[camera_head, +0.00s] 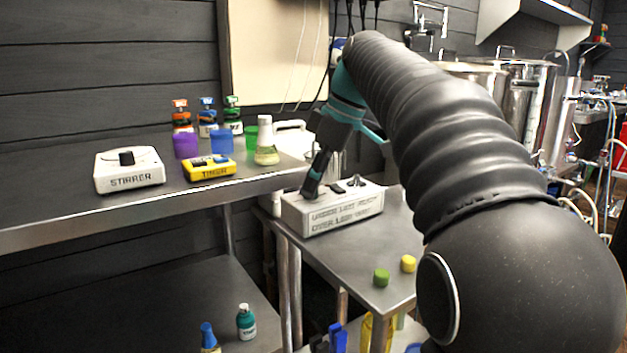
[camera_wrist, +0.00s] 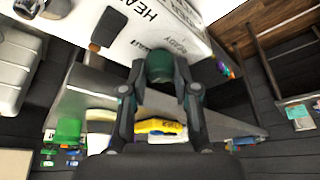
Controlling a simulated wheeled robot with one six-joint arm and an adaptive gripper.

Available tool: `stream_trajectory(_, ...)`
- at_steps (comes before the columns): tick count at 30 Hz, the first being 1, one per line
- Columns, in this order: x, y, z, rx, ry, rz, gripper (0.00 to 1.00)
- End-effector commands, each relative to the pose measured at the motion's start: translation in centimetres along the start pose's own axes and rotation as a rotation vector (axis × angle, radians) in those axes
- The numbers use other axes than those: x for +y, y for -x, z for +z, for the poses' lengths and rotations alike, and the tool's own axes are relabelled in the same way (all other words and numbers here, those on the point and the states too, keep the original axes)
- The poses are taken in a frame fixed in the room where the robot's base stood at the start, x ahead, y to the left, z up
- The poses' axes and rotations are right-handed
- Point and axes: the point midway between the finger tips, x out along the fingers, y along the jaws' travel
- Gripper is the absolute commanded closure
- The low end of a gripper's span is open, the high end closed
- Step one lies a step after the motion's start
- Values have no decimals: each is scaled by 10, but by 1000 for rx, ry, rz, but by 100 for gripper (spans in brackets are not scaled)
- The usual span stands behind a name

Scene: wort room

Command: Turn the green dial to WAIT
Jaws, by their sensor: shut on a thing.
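The green dial (camera_wrist: 160,66) sits on the white control box (camera_wrist: 125,35), between my gripper's two fingers in the wrist view. My gripper (camera_wrist: 160,78) is shut on the dial, one finger on each side. Printed words show on the box beside the dial; one reads READY and a smaller one seems to read WAIT. I cannot make out where the dial points. In the head view the box (camera_head: 345,212) stands on the metal side table, and my gripper (camera_head: 312,188) reaches down to its left end. The dial is hidden there.
Other dark controls (camera_head: 356,181) stand on the box's top. A green cap (camera_head: 381,277) and a yellow cap (camera_head: 408,263) lie near the table's front. The higher bench on the left holds a stirrer (camera_head: 129,172), a yellow timer (camera_head: 208,169) and a flask (camera_head: 266,145).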

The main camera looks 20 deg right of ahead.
Motion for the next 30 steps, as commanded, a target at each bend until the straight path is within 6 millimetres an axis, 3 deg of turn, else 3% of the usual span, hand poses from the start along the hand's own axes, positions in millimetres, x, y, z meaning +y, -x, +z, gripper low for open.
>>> stream_trajectory(14, -1, 0, -1, 0, -127, 52, 100)
stream_trajectory(30, -4, 0, -2, -2, -581, 240, 100)
